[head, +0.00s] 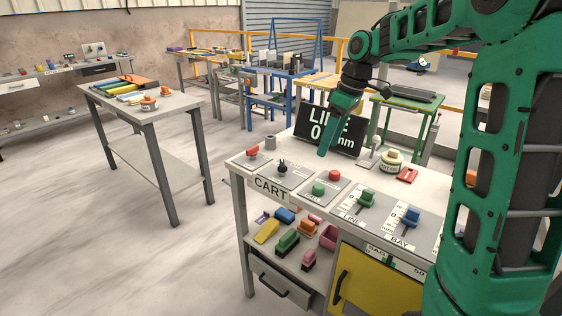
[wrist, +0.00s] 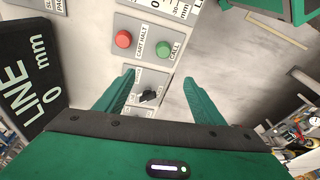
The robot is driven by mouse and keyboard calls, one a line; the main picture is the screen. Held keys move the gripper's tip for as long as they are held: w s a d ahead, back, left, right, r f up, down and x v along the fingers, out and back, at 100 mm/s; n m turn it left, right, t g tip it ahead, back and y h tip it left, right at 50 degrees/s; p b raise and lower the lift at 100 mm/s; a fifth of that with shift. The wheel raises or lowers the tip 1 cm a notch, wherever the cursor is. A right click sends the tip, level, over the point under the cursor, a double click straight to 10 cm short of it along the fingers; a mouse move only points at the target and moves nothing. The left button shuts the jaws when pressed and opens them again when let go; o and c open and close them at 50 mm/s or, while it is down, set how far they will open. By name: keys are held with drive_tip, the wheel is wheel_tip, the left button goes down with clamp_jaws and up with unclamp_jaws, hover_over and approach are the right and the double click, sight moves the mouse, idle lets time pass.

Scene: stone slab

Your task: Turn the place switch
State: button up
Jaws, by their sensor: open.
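A small black rotary knob (head: 282,168) stands on a grey plate near the left end of the white bench top. It is the only turning switch I make out; its label is too small to read. In the wrist view the knob (wrist: 149,95) shows between my two green fingers, nearer the left one. My gripper (wrist: 158,77) is open and empty. In the head view my gripper (head: 325,148) points down above the bench, to the right of the knob and apart from it.
A red button (wrist: 123,39) and green button (wrist: 174,51) share the neighbouring plate. A black LINE sign (head: 330,128) stands behind my gripper. Two sliders, LINE (head: 366,200) and BAY (head: 411,218), lie to the right. A red control (head: 253,152) sits left of the knob.

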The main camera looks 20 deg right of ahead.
sight(283, 163)
drive_tip(key=w+a+f+n+y, duration=0.1)
drive_tip(key=w+a+n, duration=0.2)
drive_tip(key=w+n, duration=0.15)
drive_tip(key=w+a+n+y, duration=0.1)
drive_tip(key=w+a+n, duration=0.15)
drive_tip(key=w, duration=0.35)
drive_tip(key=x, duration=1)
drive_tip(key=shift+w+f, duration=0.1)
drive_tip(key=shift+f, duration=0.35)
